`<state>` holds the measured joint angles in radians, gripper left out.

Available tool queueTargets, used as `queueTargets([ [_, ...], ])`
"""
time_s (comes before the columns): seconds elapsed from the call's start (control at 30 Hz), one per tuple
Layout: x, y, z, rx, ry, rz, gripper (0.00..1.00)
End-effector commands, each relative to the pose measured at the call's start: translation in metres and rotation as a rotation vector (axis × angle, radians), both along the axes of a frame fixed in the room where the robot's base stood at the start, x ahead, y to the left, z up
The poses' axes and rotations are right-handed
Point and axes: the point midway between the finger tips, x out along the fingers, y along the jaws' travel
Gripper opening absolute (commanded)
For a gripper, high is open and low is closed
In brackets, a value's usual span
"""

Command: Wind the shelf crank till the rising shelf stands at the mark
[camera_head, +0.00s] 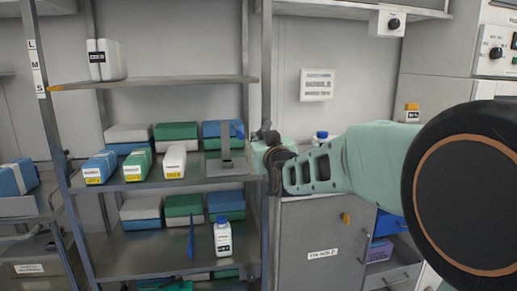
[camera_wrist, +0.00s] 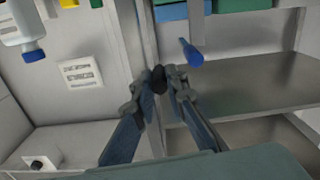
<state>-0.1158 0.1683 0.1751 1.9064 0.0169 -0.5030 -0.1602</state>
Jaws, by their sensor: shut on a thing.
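The upper grey shelf (camera_head: 160,83) spans the rack and carries a white container. Its orange left end (camera_head: 56,88) is about level with the S on the white L-M-S strip (camera_head: 37,68) on the left post. My gripper (camera_head: 268,150) is at the rack's right post, its fingers partly hidden by the wrist. In the wrist view, my gripper (camera_wrist: 159,84) is shut on the black crank knob (camera_wrist: 158,78), which sits between its fingertips. The rest of the crank is hidden or too small to make out.
Lower shelves hold blue, green and white boxes (camera_head: 174,161) and a white bottle (camera_head: 222,238) with a blue cap. A grey cabinet (camera_head: 312,240) stands right of the post. A blue-handled thing (camera_wrist: 190,52) shows close to the fingers in the wrist view.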

Motion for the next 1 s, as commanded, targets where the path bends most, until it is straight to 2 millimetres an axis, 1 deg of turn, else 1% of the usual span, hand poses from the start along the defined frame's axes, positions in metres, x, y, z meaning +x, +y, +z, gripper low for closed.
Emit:
queueTargets([
  [0.03, 0.0, -0.002, -0.01, -0.041, -0.008, -0.002, 0.0],
  [0.3, 0.002, -0.008, -0.013, -0.242, -0.066, -0.001, 0.0],
  [0.5, 0.004, -0.013, -0.015, -0.341, -0.093, -0.002, 0.0],
  [0.73, 0.004, -0.015, -0.015, -0.397, -0.107, -0.001, 0.0],
  [1.0, 0.005, -0.016, -0.014, -0.41, -0.111, -0.001, 0.0],
])
